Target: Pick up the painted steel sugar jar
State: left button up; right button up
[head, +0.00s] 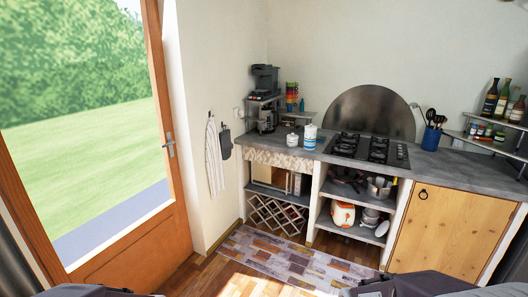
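Two lidded jars stand side by side on the grey counter (440,168), left of the hob. One is a short white jar (293,140). The other is a taller white jar with a blue band (310,137). Both are upright and look close together. They are too small here to read any label, so I cannot tell which one is the sugar jar. Only dark grey parts of my own arms show at the bottom edge, far from the counter. Neither gripper can be seen.
A coffee machine (265,99) stands left of the jars, and a black gas hob (367,150) lies to their right. A blue utensil pot (431,138) and a bottle shelf (490,145) are farther right. A patterned rug (290,260) lies on the floor before the counter.

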aim_at(292, 143)
jog(key=i+z, duration=0.1)
jog(key=i, duration=0.4)
jog(key=i+j, duration=0.1)
jog(key=i, duration=0.35)
jog(key=i+z, duration=0.15)
jog(key=i, duration=0.35)
jog(key=i+j+z, duration=0.1)
jog(key=i, duration=0.35)
jog(key=i+j, duration=0.25)
jog(key=i, duration=0.25)
jog(key=i+j+z, duration=0.15)
jog(key=i, duration=0.3)
jog(key=i+j+z, duration=0.15)
jog(key=i, duration=0.25)
jog(key=i+j+z, duration=0.2)
jog(key=i, duration=0.2)
jog(key=i+j+z, duration=0.15)
jog(key=i, duration=0.25)
jog(key=j, duration=0.1)
